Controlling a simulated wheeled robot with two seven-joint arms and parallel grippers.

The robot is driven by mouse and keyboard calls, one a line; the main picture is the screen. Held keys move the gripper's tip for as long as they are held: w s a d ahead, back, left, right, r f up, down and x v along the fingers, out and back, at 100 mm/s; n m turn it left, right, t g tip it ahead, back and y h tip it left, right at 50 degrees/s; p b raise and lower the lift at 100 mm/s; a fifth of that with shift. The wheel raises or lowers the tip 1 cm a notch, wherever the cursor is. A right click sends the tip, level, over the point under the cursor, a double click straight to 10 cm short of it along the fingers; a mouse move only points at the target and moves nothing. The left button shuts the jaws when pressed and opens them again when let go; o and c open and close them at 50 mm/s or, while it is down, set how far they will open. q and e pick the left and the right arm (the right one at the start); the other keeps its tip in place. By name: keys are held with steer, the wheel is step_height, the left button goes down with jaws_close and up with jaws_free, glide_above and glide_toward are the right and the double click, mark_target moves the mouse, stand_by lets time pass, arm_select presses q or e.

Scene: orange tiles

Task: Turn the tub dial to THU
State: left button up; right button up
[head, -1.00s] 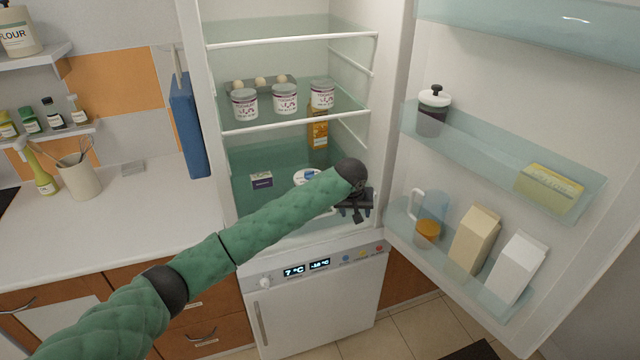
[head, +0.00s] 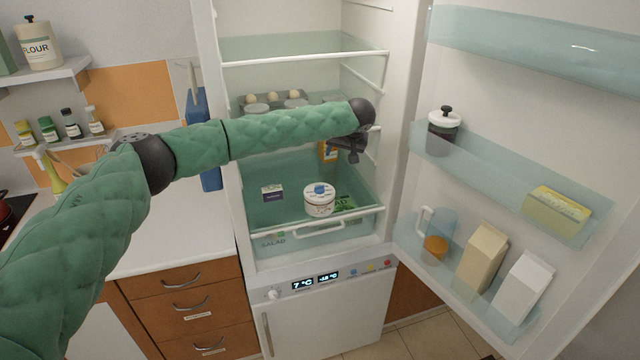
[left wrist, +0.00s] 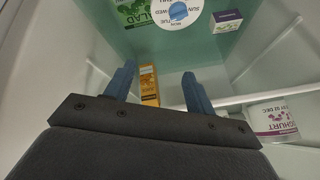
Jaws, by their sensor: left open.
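The tub (head: 319,203) is white and round with a blue dial (head: 320,188) on its lid. In the left wrist view the tub's lid (left wrist: 207,8) shows at the top, cut off by the frame edge, with day letters around the blue dial (left wrist: 178,11). I cannot tell which day the dial points to. My left gripper (head: 350,155) is above and behind the tub, apart from it. Its fingers (left wrist: 160,88) are open and empty in the left wrist view. My right gripper is not in view.
A green salad bag (head: 346,204) lies beside the tub, and a small purple-and-white box (head: 272,193) stands left. An orange carton (head: 328,152) is behind. Yoghurt pots (left wrist: 272,118) stand on the shelf above. The open fridge door (head: 560,110) bounds the right.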

mark_target(320, 186)
arm_select(q)
steer(key=shift+w+a+f+n+g+p, duration=0.55)
steer(key=shift+a+f+n, duration=0.6)
steer(key=shift+f, duration=1.25)
steer(key=shift+w+a+f+n+g+p, duration=0.25)
steer(key=shift+w+a+f+n+p, duration=0.8)
steer(key=shift+f, duration=1.35)
steer(key=shift+w+a+f+n+g+p, duration=0.15)
steer(key=shift+a+f+n+g+p, duration=0.2)
steer(key=shift+a+f+n, duration=1.45)
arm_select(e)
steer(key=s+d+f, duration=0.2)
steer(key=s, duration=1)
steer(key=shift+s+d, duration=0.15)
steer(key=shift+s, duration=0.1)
arm_select(q)
steer(key=shift+d+f+m, duration=0.4)
steer(key=shift+d+f, duration=0.2)
steer(key=shift+d, duration=0.3)
steer(key=c, duration=1)
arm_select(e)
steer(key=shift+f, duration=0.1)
